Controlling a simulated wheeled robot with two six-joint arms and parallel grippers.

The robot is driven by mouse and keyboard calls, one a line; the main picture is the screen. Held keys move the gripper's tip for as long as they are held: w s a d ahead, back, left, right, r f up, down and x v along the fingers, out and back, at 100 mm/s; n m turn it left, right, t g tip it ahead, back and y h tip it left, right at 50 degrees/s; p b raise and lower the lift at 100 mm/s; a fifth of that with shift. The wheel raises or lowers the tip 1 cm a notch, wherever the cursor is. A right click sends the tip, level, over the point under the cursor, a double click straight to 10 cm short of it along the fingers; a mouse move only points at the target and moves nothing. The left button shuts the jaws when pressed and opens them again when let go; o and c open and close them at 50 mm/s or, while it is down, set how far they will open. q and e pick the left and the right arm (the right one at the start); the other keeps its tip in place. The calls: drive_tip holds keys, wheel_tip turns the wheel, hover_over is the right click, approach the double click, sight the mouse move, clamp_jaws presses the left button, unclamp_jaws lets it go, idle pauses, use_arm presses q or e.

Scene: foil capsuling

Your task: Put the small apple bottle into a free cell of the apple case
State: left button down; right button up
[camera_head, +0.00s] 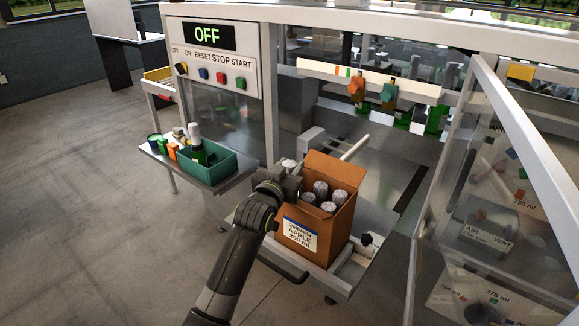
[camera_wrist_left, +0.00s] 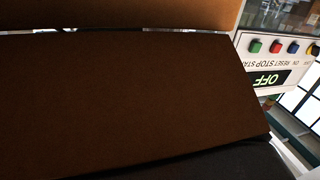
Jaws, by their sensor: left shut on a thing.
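The apple case (camera_head: 335,168) is an open brown cardboard box with a label reading apple, 200 ml. Several silver-topped bottles (camera_head: 321,189) stand inside it. My left gripper (camera_head: 290,184) is at the case's left rim, shut on the small apple bottle (camera_head: 288,165), of which only the silver top shows. The gripper hides the bottle's body and the near-left cells, so I cannot tell how far the bottle is inside. In the left wrist view brown cardboard (camera_wrist_left: 130,100) fills most of the picture; no bottle shows there. My right gripper is not in view.
A side shelf holds a green bin (camera_head: 222,168) with a white-topped bottle and small coloured containers. The control panel (camera_head: 212,62) reads OFF; it also shows in the left wrist view (camera_wrist_left: 280,60). A transparent door (camera_head: 510,170) stands open to the right of the case.

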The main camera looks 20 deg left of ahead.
use_arm(q)
drive_tip(key=shift+f, duration=0.15)
drive_tip(key=c, duration=0.9)
unclamp_jaws()
drive_tip(key=shift+s+f, duration=0.1)
drive_tip(key=shift+f, duration=0.1)
drive_tip(key=shift+s, duration=0.4)
drive_tip(key=s+a+b, duration=0.1)
drive_tip(key=s+b, duration=0.2)
drive_tip(key=s, duration=1.3)
drive_tip(key=shift+s+a+r, duration=0.2)
drive_tip(key=shift+s+r, duration=0.05)
